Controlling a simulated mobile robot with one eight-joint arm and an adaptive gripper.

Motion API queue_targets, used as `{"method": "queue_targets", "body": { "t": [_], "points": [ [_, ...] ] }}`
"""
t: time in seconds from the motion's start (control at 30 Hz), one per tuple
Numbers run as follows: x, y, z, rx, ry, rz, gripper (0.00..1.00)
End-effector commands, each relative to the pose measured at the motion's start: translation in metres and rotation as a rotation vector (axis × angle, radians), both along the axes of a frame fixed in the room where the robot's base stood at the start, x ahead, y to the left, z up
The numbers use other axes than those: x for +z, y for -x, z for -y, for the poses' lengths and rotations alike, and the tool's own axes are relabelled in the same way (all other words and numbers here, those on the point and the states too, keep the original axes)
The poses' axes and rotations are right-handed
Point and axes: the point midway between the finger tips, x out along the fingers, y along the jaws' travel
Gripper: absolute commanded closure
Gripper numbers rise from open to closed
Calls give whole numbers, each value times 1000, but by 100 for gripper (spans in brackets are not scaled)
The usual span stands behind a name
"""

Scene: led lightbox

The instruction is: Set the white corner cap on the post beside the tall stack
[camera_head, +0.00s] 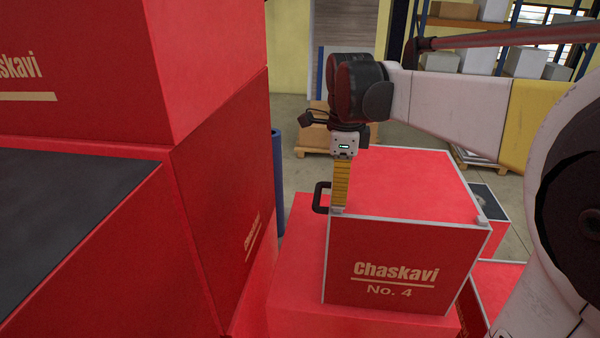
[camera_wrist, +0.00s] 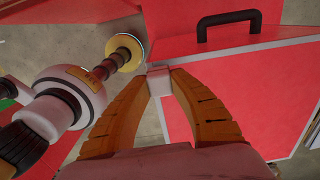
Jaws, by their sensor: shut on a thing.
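The white corner cap (camera_wrist: 158,81) is between the tips of my gripper (camera_wrist: 159,79), whose two ribbed yellow fingers are closed on it. In the head view my gripper (camera_head: 339,207) points straight down at the near left corner of the red box marked "Chaskavi No. 4" (camera_head: 385,262), beside the tall red stack (camera_head: 215,190). The cap is at or just over that corner's white post, the fingers partly hiding it. I cannot tell whether it is seated. Another white cap (camera_head: 482,219) sits at the box's near right corner.
A black handle (camera_head: 319,198) sticks out from the box's left side; it also shows in the wrist view (camera_wrist: 228,22). A blue column (camera_head: 278,170) stands behind the gap beside the tall stack. More red boxes lie below and right. The box's red top (camera_head: 410,180) is clear.

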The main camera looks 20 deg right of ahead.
Motion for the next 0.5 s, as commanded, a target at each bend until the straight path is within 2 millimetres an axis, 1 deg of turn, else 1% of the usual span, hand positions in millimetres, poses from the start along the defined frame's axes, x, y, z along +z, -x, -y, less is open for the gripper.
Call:
{"method": "queue_targets", "body": {
  "t": [0.5],
  "points": [
    [-14, 0, 0, 0, 0, 0, 100]
  ]
}}
